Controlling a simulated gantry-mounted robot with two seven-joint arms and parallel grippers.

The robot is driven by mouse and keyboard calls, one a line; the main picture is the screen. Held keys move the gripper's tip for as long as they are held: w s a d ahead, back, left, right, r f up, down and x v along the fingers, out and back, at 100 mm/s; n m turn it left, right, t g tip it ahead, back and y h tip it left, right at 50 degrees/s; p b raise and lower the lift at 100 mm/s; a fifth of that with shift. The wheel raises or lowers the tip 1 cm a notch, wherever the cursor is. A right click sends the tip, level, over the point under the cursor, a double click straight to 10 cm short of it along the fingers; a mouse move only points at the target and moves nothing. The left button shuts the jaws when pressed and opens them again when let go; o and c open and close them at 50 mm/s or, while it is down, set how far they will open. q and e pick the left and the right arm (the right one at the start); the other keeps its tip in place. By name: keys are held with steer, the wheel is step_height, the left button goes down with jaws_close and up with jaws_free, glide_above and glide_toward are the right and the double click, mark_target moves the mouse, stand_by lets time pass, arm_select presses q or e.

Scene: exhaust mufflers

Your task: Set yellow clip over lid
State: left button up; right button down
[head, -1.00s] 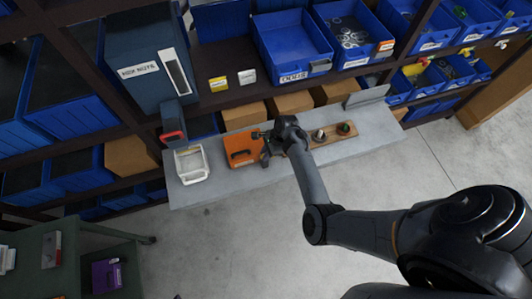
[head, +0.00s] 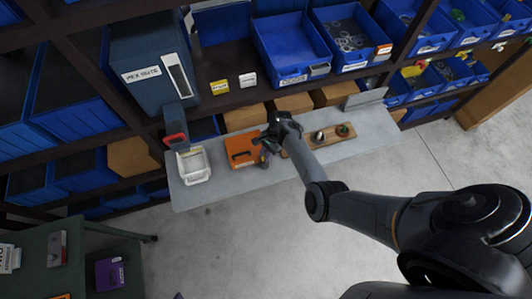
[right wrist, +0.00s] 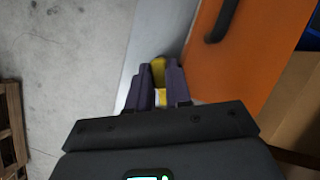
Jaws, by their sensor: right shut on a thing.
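An orange case (head: 240,151) sits on the grey shelf, left of my right gripper. It fills the right side of the right wrist view, with a black handle (right wrist: 222,20) on its face. My right gripper (head: 267,146) is beside the case's right end. In the right wrist view its fingers (right wrist: 157,88) are shut on a small yellow piece, probably the clip (right wrist: 158,72), of which only part shows. I cannot tell whether the piece touches the case. I cannot pick out a separate lid. My left gripper is not in view.
A white tray (head: 194,178) stands left of the case on the grey shelf (head: 225,180). A wooden board (head: 330,138) with several small parts lies to the right. Blue bins (head: 290,48) and a tall blue-grey container (head: 146,70) stand behind. The shelf's front strip is clear.

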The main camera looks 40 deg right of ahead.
steer(key=n+g, duration=0.1)
steer(key=n, duration=0.2)
steer(key=shift+d+f, duration=0.1)
steer(key=n+g, duration=0.1)
steer(key=n, duration=0.1)
steer(key=shift+w+n+h, duration=0.1)
steer(key=shift+n+h, duration=0.2)
steer(key=n+g, duration=0.1)
steer(key=n, duration=0.2)
steer(key=shift+n+h, duration=0.3)
steer(key=shift+h, duration=0.1)
steer(key=shift+w+a+n+g+h+b, duration=0.1)
steer(key=shift+n+g+h+b, duration=0.15)
steer(key=shift+n, duration=0.6)
steer(key=shift+a+n+g+h+b, duration=0.1)
steer(key=shift+n+g+h+b, duration=0.2)
steer(key=shift+n, duration=0.55)
steer(key=shift+f, duration=0.1)
steer(key=c, duration=1)
jaws_free()
steer(key=shift+c, duration=0.2)
steer(key=shift+r, duration=0.2)
